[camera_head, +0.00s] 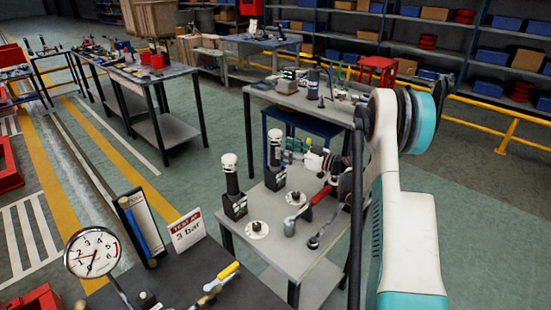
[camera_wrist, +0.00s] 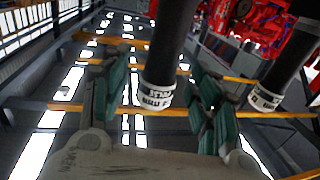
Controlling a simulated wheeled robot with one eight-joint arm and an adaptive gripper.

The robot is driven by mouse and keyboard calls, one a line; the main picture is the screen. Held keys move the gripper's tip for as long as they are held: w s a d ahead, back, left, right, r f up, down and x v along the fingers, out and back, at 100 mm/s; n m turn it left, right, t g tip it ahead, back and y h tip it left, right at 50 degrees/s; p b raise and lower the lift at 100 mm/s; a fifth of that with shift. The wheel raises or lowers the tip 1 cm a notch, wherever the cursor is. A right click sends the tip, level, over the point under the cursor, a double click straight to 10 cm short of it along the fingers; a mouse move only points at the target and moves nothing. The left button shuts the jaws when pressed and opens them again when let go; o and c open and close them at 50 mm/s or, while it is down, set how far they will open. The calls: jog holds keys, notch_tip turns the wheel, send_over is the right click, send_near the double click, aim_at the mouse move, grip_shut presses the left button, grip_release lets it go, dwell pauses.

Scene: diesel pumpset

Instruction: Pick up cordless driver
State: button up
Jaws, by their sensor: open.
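Two alike upright black tools with white heads and broad black bases stand on the grey table. They look like cordless drivers: a left one (camera_head: 235,197) and a right one (camera_head: 275,179). My gripper (camera_head: 288,147) comes in from the right beside the right one's upper part. In the wrist view its green-padded fingers (camera_wrist: 155,88) are open, with the dark shaft and white labelled end of one tool (camera_wrist: 172,50) between them in the picture. Contact cannot be told. The other tool (camera_wrist: 287,70) shows at the right edge.
The grey table (camera_head: 262,213) also holds round white discs (camera_head: 257,229) and a red-and-grey tool (camera_head: 300,213) close by. A nearer bench carries a pressure gauge (camera_head: 92,252) and a "3 bar" sign (camera_head: 187,230). Another equipment table (camera_head: 262,90) stands behind.

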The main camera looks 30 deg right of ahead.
jog(key=x, duration=0.1)
jog(key=b+x, duration=0.1)
jog(key=x, duration=0.2)
jog(key=shift+a+f+b, duration=0.2)
jog(key=shift+f+b, duration=0.1)
jog(key=shift+b, duration=0.1)
jog(key=shift+w+a+r, duration=0.1)
jog(key=shift+w+a, duration=0.1)
jog(key=shift+w, duration=0.25)
jog(key=shift+c, duration=0.5)
grip_shut()
